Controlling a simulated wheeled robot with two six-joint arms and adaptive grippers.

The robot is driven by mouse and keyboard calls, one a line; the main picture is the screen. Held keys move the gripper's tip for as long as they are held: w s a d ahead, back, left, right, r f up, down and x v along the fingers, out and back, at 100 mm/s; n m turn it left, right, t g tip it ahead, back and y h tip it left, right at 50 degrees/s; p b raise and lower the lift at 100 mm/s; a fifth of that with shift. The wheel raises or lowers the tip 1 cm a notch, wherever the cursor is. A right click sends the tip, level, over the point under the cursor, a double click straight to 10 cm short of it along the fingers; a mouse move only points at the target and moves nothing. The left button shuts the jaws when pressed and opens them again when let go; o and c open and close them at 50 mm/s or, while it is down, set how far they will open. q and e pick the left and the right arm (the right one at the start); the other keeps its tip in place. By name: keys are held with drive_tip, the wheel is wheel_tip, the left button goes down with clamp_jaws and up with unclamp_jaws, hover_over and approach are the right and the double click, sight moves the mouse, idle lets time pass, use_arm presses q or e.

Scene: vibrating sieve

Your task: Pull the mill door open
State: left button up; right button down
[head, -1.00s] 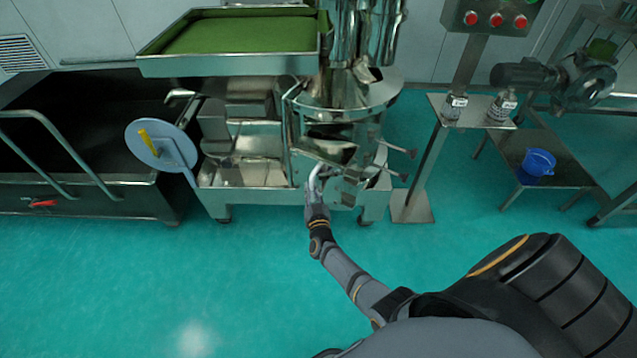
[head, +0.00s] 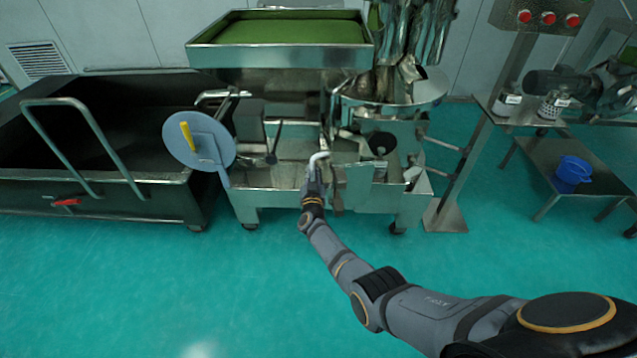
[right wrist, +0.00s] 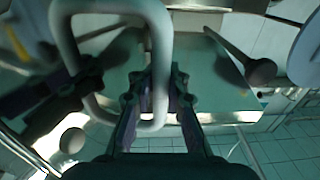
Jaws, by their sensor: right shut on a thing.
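The mill (head: 410,114) is the shiny steel machine at the upper middle right of the head view. Its front stands open, with a dark round part (head: 382,143) showing inside. The pale loop-shaped door handle (head: 318,157) is at the left of this opening. My right gripper (head: 314,172) is shut on the handle. In the right wrist view the loop handle (right wrist: 162,60) passes between the fingers of my right gripper (right wrist: 160,85). The door panel itself is hard to make out. My left gripper is not in view.
A round disc with a yellow handle (head: 199,140) stands left of the mill. A dark cart (head: 120,205) is at far left. A steel tray of green material (head: 280,62) is above. A stand (head: 446,215) and a blue bucket (head: 572,173) are to the right. The front floor is clear.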

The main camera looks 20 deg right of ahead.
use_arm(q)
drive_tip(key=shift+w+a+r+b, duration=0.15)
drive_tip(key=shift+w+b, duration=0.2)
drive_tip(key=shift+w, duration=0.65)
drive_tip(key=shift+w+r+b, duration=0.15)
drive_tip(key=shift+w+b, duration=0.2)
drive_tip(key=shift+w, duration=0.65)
use_arm(e)
drive_tip(key=shift+w+a+f+m+g+h, duration=0.1)
drive_tip(key=shift+w+a+m+g+h, duration=0.2)
drive_tip(key=shift+w+h, duration=0.25)
drive_tip(key=shift+w+a+f+m+g+h, duration=0.1)
drive_tip(key=shift+w+a+m+g+h, duration=0.1)
drive_tip(key=shift+w+a+m+h, duration=0.35)
drive_tip(key=shift+d, duration=0.15)
drive_tip(key=c, duration=1.3)
unclamp_jaws()
drive_tip(key=shift+w+r, duration=0.1)
drive_tip(key=shift+c, duration=0.2)
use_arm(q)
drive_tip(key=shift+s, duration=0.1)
use_arm(e)
drive_tip(key=shift+d+r, duration=0.1)
drive_tip(key=shift+r, duration=0.1)
